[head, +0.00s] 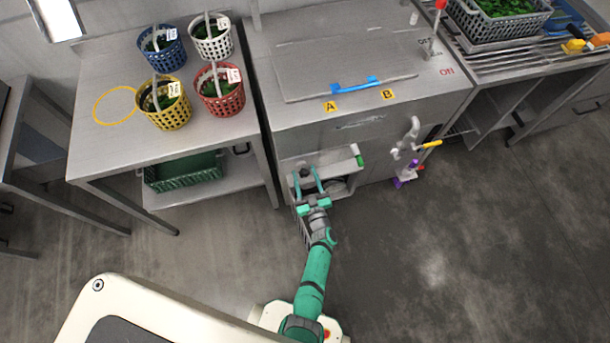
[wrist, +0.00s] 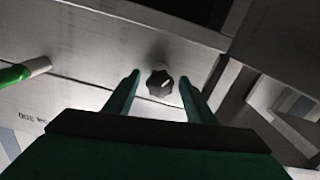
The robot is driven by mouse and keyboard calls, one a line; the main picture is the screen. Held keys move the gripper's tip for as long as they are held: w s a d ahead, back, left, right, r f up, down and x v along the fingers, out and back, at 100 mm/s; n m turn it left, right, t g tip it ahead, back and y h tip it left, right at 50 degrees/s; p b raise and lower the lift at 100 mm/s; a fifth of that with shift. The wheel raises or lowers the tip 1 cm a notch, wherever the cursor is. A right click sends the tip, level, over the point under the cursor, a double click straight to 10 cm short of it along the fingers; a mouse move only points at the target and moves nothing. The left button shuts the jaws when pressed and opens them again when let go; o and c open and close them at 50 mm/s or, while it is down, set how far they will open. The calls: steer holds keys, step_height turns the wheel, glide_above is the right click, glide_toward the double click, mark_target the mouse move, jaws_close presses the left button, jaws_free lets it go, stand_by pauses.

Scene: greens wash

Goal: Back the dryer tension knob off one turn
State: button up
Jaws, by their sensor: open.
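The dryer tension knob (wrist: 159,84) is a dark, lobed knob with a light mark, on a pale metal face in the wrist view. In the head view the knob (head: 306,172) is a small dark shape at the front of the steel machine, between my fingers. My gripper (wrist: 160,86) is open, one green finger on each side of the knob. I see a gap between each finger and the knob; I cannot tell how deep the fingers reach. My gripper (head: 307,178) also shows in the head view at the machine's lower left front.
The steel machine (head: 430,95) has a blue-handled lid. A side table (head: 110,150) holds several baskets. Purple and yellow fittings (head: 405,172) stand at right. The floor (head: 450,250) is clear.

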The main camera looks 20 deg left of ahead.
steer(key=c, duration=1)
steer(key=shift+c, duration=0.2)
steer(key=shift+n, duration=0.3)
steer(key=n, duration=1.3)
steer(key=shift+n, duration=0.3)
steer(key=n, duration=0.3)
steer(key=shift+n, duration=0.3)
steer(key=n, duration=0.8)
steer(key=shift+n, duration=1.9)
